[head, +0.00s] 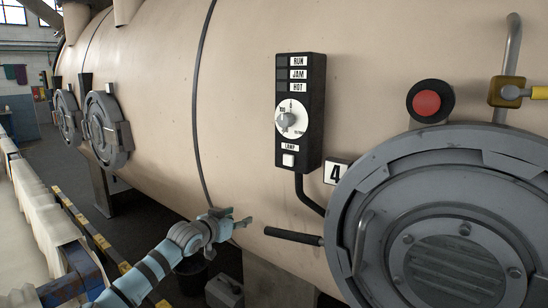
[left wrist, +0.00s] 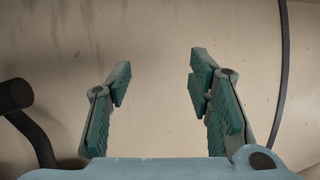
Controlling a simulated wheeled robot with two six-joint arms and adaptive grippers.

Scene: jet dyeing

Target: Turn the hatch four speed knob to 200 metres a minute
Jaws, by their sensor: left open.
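The speed knob (head: 286,120) is a small grey knob on a round white dial (head: 299,119), set in a black control box (head: 315,110) on the beige vessel. A plate marked 4 (head: 336,172) sits below and right of the box. The knob's exact setting is too small to read. My left gripper (head: 240,219) is below and left of the box, apart from the knob, close to the vessel wall. In the left wrist view its two green-padded fingers (left wrist: 158,80) are apart with nothing between them. My right gripper is not in view.
A large round grey hatch (head: 440,225) fills the lower right, with a black handle bar (head: 293,236) sticking out left. A red button (head: 427,103) is above it. A dark cable (head: 198,100) runs down the vessel. The wall left of the box is clear.

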